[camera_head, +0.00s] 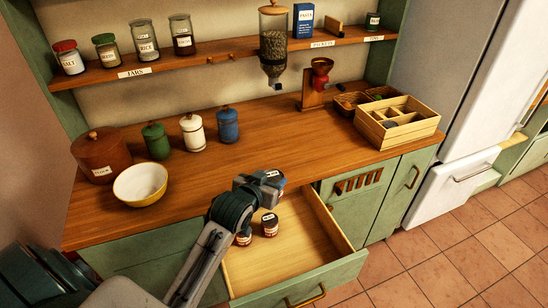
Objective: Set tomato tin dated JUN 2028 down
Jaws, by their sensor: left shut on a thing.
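My left gripper (272,183) is above the back of an open drawer (290,262), near the counter's front edge. It is shut on a small tin (281,184), mostly hidden by the fingers; a bit of dark red and a pale label show. No date can be read on it. In the drawer stand two dark red tins with pale labels: one in clear view (270,226), the other (243,239) partly hidden by my arm. My right gripper is not in view.
On the wooden counter (270,130) stand a yellow bowl (141,184), a brown crock (100,155), several canisters, a grinder (318,82) and a divided wooden box (398,124). Jars and packets line the shelf (205,58). The counter's middle and the drawer's front and right are clear.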

